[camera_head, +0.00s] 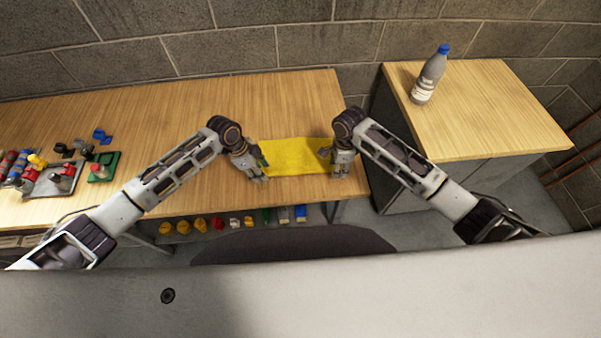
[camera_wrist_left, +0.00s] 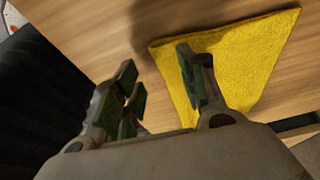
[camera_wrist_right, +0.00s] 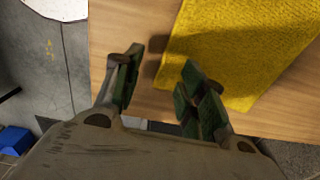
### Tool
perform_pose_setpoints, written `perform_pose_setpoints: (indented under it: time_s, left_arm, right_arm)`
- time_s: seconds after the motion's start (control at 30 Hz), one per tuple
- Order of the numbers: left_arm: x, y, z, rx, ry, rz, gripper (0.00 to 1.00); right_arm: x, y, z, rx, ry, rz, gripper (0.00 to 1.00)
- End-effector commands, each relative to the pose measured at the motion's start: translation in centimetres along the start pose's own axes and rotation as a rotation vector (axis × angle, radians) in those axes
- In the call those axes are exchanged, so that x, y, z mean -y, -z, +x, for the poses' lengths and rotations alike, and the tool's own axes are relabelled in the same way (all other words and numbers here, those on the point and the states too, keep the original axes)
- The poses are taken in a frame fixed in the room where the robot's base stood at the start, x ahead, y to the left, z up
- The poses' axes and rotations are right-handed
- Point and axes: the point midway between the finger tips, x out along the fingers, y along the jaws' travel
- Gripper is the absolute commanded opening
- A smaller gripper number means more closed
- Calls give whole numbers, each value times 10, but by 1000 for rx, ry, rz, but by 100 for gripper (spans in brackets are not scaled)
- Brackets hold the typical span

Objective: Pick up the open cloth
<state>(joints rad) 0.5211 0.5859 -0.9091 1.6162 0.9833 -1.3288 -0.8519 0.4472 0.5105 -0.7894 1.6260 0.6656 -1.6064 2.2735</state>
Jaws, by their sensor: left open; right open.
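The open cloth (camera_head: 297,156) is yellow and lies flat on the wooden table between my two grippers. It also shows in the left wrist view (camera_wrist_left: 245,60) and in the right wrist view (camera_wrist_right: 245,45). My left gripper (camera_head: 259,178) is open and empty at the cloth's left edge; one finger overlaps the cloth in the left wrist view (camera_wrist_left: 160,85). My right gripper (camera_head: 339,176) is open at the cloth's right edge. In the right wrist view (camera_wrist_right: 158,85) its fingers are near the cloth's edge. Whether any finger touches the cloth cannot be told.
A bottle (camera_head: 430,75) with a blue cap stands on the wooden-topped cabinet (camera_head: 500,120) at right. Trays and small coloured parts (camera_head: 60,165) lie at the table's left. Several coloured items (camera_head: 200,225) sit below the front edge. The table behind the cloth is clear.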

Motion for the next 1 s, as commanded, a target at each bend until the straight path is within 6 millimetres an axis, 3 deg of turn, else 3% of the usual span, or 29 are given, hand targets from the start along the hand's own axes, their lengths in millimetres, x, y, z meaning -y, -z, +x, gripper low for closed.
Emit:
perform_pose_setpoints:
  time_s: [1.0]
  left_arm:
    - [0, -3, 9, 0, 0, 0, 41]
  right_arm:
    - [0, 0, 10, 0, 0, -1, 41]
